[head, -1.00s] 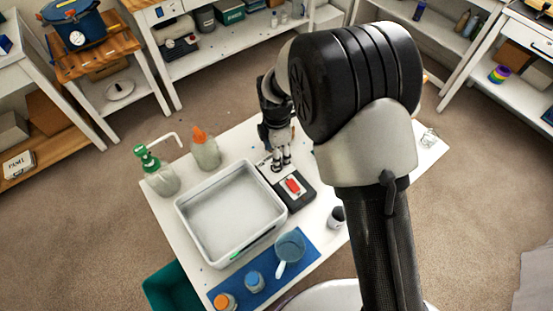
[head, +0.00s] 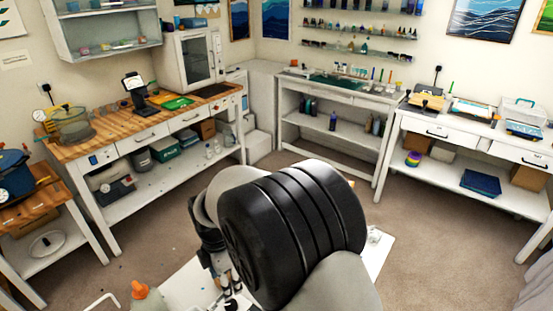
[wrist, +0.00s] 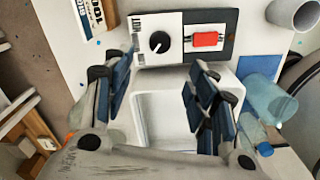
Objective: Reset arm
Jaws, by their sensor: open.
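My gripper (wrist: 160,72) is open and empty in the wrist view, its two dark fingers spread apart. Between and beyond them is a white and black device (wrist: 160,38) with a black knob and a red switch (wrist: 207,39). A white tray (wrist: 139,128) lies below the device in the picture, partly hidden by the fingers and wrist. In the head view my gripper (head: 230,292) is low in the picture, over the white table (head: 181,291), and largely hidden by my arm.
A blue mat (wrist: 258,67), a translucent blue cup (wrist: 270,100) and a grey cup (wrist: 293,14) are right of the fingers. An orange-capped bottle (head: 141,291) stands left of my arm. A wooden-topped bench (head: 150,118) and white shelves (head: 335,128) line the walls; brown floor is clear between.

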